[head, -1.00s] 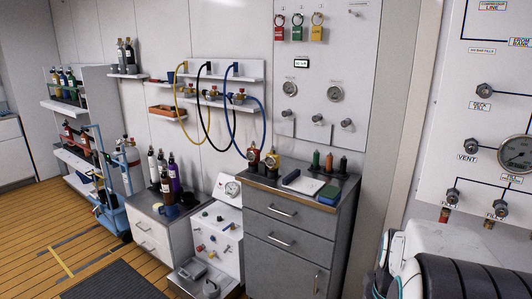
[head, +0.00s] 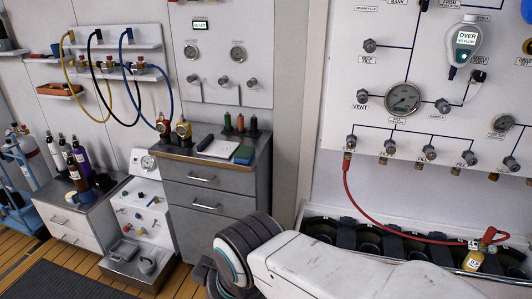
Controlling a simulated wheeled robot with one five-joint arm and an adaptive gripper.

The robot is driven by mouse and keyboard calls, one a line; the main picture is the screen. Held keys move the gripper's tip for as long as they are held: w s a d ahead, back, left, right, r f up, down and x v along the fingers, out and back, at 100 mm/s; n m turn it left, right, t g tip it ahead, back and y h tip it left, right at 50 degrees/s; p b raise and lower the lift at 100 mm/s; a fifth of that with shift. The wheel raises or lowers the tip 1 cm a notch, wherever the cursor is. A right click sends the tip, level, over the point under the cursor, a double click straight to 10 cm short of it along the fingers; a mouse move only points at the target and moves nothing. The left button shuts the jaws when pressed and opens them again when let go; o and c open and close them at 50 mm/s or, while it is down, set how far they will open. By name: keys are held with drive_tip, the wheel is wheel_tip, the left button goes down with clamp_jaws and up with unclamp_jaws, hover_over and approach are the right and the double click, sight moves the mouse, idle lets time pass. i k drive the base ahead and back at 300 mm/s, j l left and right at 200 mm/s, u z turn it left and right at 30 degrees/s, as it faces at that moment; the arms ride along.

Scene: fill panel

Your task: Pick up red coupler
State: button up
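I cannot tell for sure which thing is the red coupler. A small red fitting (head: 124,210) shows among other small fittings on the white board stand (head: 146,190) at the lower left. At the right, a red hose (head: 362,205) hangs from a fitting on the wall panel and runs to a red valve fitting (head: 488,240) on a yellow-labelled cylinder (head: 473,261). My white and black arm crosses the bottom of the picture. My gripper is not in view.
A white drawer cabinet (head: 75,220) with bottles stands left. The gauge panel (head: 400,60) fills the right wall. Wooden floor and a dark mat (head: 65,280) are clear at lower left.

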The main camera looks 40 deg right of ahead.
sight(491, 232)
drive_tip(key=z, duration=3.15)
